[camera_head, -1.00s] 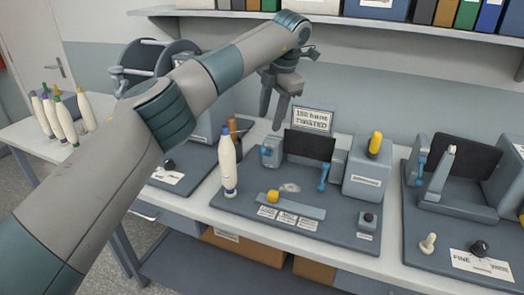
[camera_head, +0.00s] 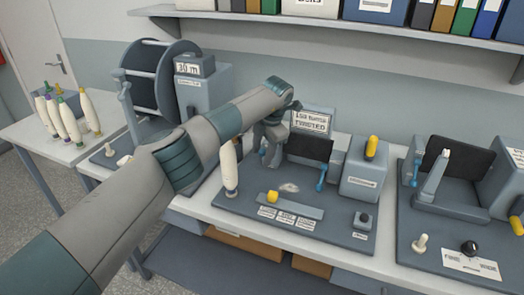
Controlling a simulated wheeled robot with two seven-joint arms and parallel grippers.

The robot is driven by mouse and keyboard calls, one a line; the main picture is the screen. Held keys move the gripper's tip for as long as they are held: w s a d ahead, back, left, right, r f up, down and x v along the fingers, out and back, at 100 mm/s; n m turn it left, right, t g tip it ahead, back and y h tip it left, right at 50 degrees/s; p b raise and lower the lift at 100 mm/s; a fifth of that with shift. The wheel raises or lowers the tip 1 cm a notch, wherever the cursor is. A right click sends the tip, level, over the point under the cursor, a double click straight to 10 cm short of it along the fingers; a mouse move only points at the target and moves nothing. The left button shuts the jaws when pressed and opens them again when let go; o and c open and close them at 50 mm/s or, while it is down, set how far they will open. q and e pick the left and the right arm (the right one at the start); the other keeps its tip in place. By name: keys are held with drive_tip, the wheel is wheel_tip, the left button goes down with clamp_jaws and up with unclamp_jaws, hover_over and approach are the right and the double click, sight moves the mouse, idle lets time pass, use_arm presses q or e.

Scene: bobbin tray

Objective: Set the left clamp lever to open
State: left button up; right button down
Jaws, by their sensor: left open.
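The middle station has a grey base plate (camera_head: 340,235) with two clamp posts on either side of a dark panel (camera_head: 308,147). The left clamp lever (camera_head: 262,152) shows only as a small blue bit, mostly covered by my left gripper (camera_head: 269,157). The gripper points down right at the left clamp, with open jaws. I cannot tell whether it touches the lever, nor how the lever is set. The right clamp's blue lever (camera_head: 320,178) is in plain sight and hangs down. My right gripper is not in view.
A white bobbin (camera_head: 229,168) stands upright just left of the clamp, close under my left arm. A sign (camera_head: 312,121) stands behind. A grey box with a yellow knob (camera_head: 371,148) is on the right. A large reel (camera_head: 158,80) stands at the left, and a shelf (camera_head: 330,27) is above.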

use_arm(q)
drive_tip(key=shift+f, duration=0.2)
clamp_jaws()
